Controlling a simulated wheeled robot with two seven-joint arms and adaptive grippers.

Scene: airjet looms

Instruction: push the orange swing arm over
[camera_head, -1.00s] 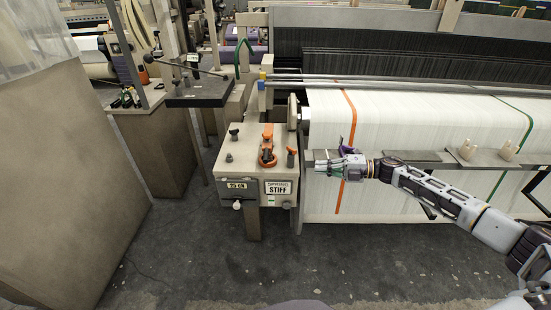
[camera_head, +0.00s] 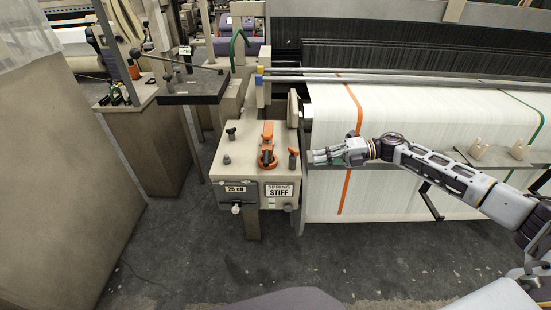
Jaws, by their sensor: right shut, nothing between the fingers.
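The orange swing arm (camera_head: 267,146) stands on top of a beige box (camera_head: 236,172) in the middle of the camera_head view. Its long side runs toward the back of the box, with a dark knob near its front end. My right gripper (camera_head: 318,156) is shut and empty, pointing left. In the picture it is just right of the box and of the swing arm, apart from the arm. My left gripper is not in view.
A black knob with an orange part (camera_head: 292,159) stands on the box between the swing arm and my gripper. Other dark knobs (camera_head: 230,133) are on its left side. The loom's white cloth (camera_head: 420,112) is behind my right arm. Grey floor (camera_head: 190,250) is clear in front.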

